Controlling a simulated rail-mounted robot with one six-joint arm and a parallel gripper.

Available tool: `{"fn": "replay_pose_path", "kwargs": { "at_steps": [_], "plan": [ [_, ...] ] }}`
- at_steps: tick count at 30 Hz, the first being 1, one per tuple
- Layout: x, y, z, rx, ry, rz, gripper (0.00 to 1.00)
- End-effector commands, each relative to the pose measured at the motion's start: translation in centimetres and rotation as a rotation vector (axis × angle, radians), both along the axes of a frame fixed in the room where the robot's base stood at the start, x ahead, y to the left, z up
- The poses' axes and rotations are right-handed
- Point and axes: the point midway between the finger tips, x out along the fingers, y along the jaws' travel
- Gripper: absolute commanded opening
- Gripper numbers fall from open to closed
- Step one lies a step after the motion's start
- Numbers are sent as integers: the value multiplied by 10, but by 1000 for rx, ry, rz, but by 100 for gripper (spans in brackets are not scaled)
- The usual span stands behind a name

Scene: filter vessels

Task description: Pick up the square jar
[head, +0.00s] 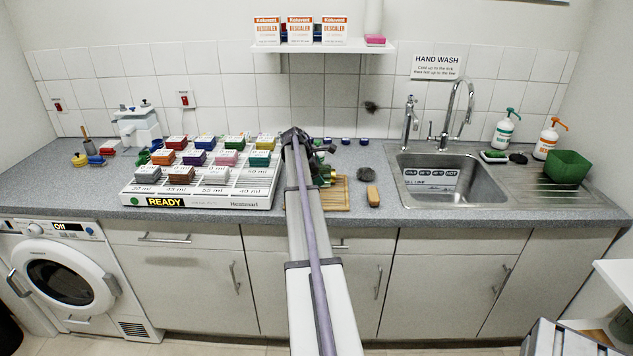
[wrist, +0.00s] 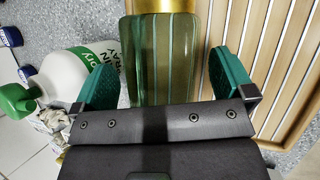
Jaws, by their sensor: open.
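A green, ribbed square jar (wrist: 160,50) with a gold lid fills the top middle of the wrist view. My gripper (wrist: 163,68) is open around it, with one green finger pad on each side. A gap shows between the jar and the right pad. The left pad is very close to the jar, and I cannot tell whether it touches. The jar's lower part is hidden behind the gripper body. In the head view my arm hides most of this spot, and only small green parts show beside it.
A slatted wooden board (head: 337,197) lies by my gripper. A white and green spray bottle (wrist: 62,88) is close on the left in the wrist view. A brush (head: 373,196) and the sink (head: 449,197) are to the right; a rack of coloured blocks (head: 205,195) is left.

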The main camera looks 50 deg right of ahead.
Motion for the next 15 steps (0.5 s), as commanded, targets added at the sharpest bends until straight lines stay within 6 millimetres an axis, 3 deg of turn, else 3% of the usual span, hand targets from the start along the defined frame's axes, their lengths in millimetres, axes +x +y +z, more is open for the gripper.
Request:
{"fn": "replay_pose_path", "kwargs": {
  "at_steps": [15],
  "plan": [
    [0,0,-4,0,0,0,100]
  ]
}}
